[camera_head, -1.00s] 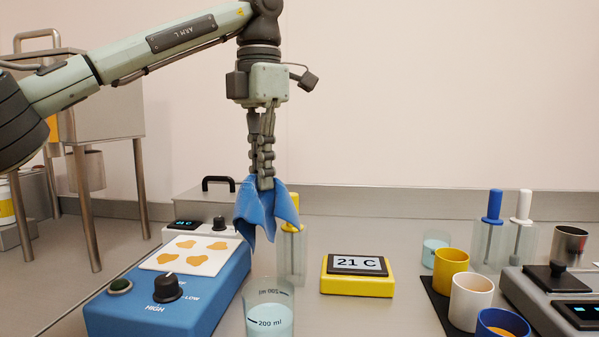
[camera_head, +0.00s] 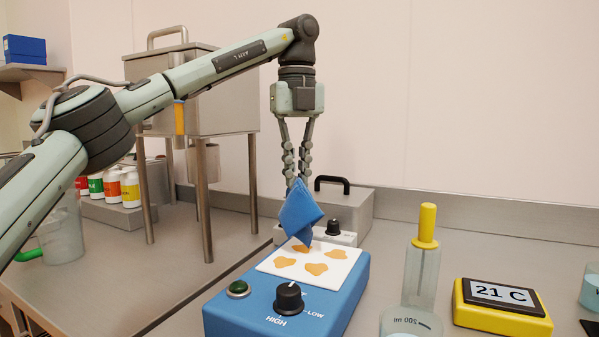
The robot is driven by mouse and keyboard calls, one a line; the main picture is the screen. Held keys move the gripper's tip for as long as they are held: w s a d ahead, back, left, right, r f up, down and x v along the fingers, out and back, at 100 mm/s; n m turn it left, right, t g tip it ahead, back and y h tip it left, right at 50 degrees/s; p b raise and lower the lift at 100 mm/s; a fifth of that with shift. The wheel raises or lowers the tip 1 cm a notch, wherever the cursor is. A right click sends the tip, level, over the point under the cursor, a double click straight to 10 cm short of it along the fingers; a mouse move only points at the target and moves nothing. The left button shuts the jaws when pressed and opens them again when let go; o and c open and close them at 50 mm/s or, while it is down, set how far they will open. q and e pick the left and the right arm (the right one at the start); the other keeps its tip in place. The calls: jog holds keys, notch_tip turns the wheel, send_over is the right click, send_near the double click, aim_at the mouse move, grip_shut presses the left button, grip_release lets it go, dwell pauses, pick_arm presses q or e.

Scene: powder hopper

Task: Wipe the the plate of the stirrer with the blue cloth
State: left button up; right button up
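The stirrer (camera_head: 335,295) is a blue box with a black knob and a green button on its front. Its white top plate (camera_head: 342,254) carries several orange-brown stains. My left gripper (camera_head: 299,185) points down above the back of the plate, with its fingers shut on the blue cloth (camera_head: 300,213). The cloth hangs in folds, and its lower tip is over the plate's back edge by a stain; I cannot tell whether it touches. My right gripper is not in view.
A grey box with a black handle (camera_head: 345,213) stands behind the stirrer. A yellow-topped holder (camera_head: 424,260), a beaker (camera_head: 411,323) and a yellow 21 C display (camera_head: 502,308) stand to the right. A steel hopper on legs (camera_head: 206,119) stands at the back left.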

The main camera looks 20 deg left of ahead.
pick_arm(q)
jog(key=o, duration=1.3)
jog(key=shift+f, duration=0.1)
jog(key=shift+f+b, duration=1.2)
jog(key=shift+f, duration=0.7)
grip_shut()
